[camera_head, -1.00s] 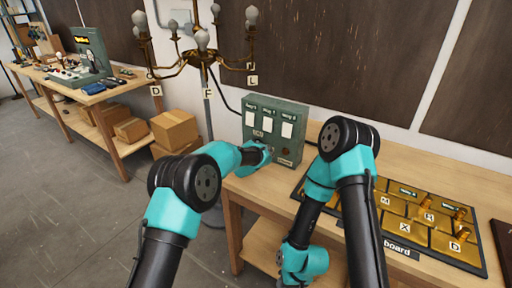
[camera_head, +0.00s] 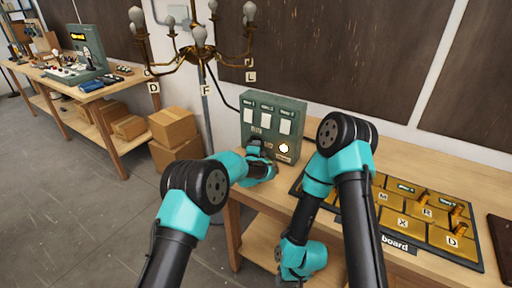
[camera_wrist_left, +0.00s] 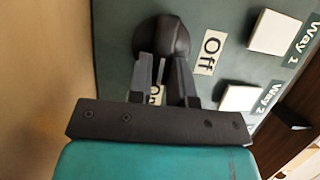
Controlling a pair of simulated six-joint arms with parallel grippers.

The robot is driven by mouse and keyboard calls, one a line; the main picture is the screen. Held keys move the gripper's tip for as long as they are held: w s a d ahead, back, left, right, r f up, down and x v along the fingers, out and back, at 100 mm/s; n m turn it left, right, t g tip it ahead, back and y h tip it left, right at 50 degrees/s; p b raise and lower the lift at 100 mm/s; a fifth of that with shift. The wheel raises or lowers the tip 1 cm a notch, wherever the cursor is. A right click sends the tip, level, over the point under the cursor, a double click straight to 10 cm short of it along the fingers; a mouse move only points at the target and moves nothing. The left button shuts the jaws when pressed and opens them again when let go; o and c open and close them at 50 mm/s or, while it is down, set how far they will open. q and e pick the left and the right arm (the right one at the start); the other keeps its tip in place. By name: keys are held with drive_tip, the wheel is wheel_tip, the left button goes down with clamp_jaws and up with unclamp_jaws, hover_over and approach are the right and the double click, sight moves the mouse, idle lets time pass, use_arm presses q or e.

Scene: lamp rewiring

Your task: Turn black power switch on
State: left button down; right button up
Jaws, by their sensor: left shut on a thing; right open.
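A green control box (camera_head: 274,103) stands on the bench with white switch plates on its front. A round lamp (camera_head: 284,148) low on its front glows. In the left wrist view the black power switch (camera_wrist_left: 163,36) is a round knob beside an "Off" label (camera_wrist_left: 210,52). An "On" label (camera_wrist_left: 155,95) is partly hidden behind the fingers. My left gripper (camera_wrist_left: 163,78) is shut on the switch, its fingers on the "On" side. It also shows in the head view (camera_head: 262,152). My right gripper (camera_head: 284,272) is low by the bench front and open; its fingers are hard to make out.
A board with gold tiles (camera_head: 415,215) lies on the bench at right. Cardboard boxes (camera_head: 173,127) are stacked on the floor at left. A second bench (camera_head: 110,92) stands farther back.

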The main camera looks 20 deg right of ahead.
use_arm(q)
drive_tip(key=shift+f, duration=0.1)
idle(0.3)
drive_tip(key=c, duration=1)
unclamp_jaws()
drive_tip(key=shift+c, duration=0.2)
drive_tip(key=v, duration=1.7)
drive_tip(key=shift+s+a, duration=0.15)
drive_tip(key=shift+s, duration=0.05)
